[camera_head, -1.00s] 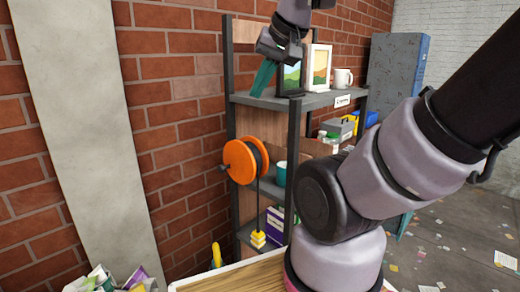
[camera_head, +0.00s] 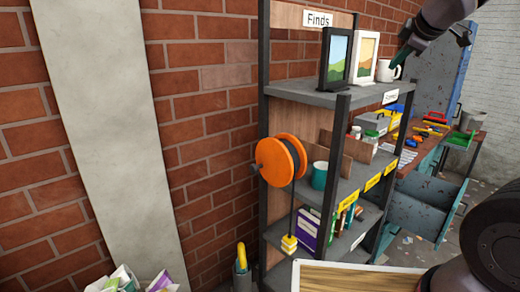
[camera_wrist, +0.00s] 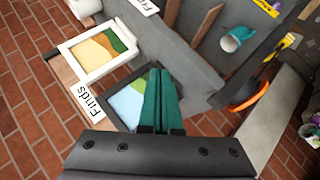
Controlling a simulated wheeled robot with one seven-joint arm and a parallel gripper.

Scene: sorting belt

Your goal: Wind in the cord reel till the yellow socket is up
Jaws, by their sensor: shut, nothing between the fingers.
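The cord reel (camera_head: 277,162) is an orange disc on the left post of the shelf unit, with a small dark knob (camera_head: 256,168) on its left side. A dark cord (camera_head: 292,213) runs down from it to the yellow socket (camera_head: 289,243), low beside the bottom shelf; whether it touches anything is unclear. My gripper (camera_head: 393,67) has teal fingers, shut and empty, at the upper right by the white mug, well away from the reel. In the wrist view, the fingers (camera_wrist: 158,98) are closed together over the picture frames, and the orange reel (camera_wrist: 250,96) shows edge-on at right.
The shelf unit (camera_head: 330,95) holds two picture frames (camera_head: 337,60), a white mug (camera_head: 389,71) and a teal cup (camera_head: 319,175). A brick wall stands behind. A bench with tools (camera_head: 435,130) is at right. A wooden board (camera_head: 330,277) lies in the foreground.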

